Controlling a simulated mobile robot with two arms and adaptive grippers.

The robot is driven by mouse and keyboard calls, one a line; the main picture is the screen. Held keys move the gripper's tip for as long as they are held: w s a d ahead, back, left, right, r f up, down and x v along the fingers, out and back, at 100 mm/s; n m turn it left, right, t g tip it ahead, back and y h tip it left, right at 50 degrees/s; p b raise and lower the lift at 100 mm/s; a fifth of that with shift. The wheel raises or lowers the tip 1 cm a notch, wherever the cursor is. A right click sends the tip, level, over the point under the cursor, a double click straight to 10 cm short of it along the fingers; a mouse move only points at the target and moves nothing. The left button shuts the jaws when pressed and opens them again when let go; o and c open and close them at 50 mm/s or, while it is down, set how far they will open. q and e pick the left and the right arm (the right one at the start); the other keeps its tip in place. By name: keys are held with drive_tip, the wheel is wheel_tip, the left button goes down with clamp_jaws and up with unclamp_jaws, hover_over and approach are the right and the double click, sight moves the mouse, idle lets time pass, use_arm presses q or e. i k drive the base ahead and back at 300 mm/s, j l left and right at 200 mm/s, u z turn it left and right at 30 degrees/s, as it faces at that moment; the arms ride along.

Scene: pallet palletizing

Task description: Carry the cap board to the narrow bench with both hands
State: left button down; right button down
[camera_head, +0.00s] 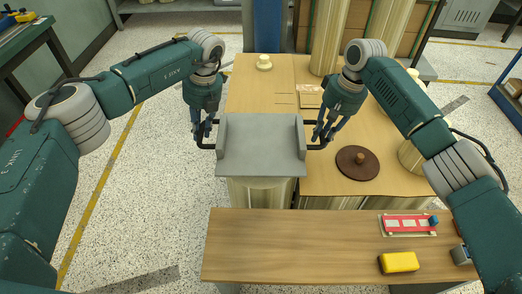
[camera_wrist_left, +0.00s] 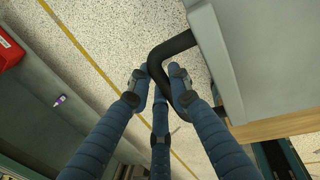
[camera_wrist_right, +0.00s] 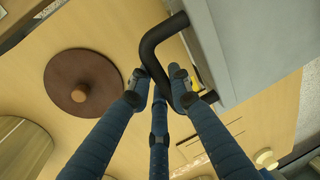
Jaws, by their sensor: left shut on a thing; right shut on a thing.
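The cap board (camera_head: 261,140) is a grey slab with raised side walls and a black handle on each side. It is held level between my two grippers, over the gap and edge between the wooden table and the narrow bench (camera_head: 300,240). My left gripper (camera_head: 205,138) is shut on the left black handle (camera_wrist_left: 168,52), which shows between its fingers in the left wrist view. My right gripper (camera_head: 318,138) is shut on the right black handle (camera_wrist_right: 160,38), as the right wrist view shows. The narrow bench is a wooden top nearest me.
On the bench's right stand a red-and-white tray (camera_head: 408,224) and a yellow block (camera_head: 399,262); its left and middle are clear. The wooden table (camera_head: 320,180) holds a brown round lid (camera_head: 357,162) and a pale knob-like piece (camera_head: 264,62). Tall rolls stand behind.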

sight(281, 246)
drive_tip(key=k+l, duration=0.15)
drive_tip(key=k, duration=0.3)
drive_tip(key=k+l, duration=0.15)
drive_tip(key=k, duration=0.35)
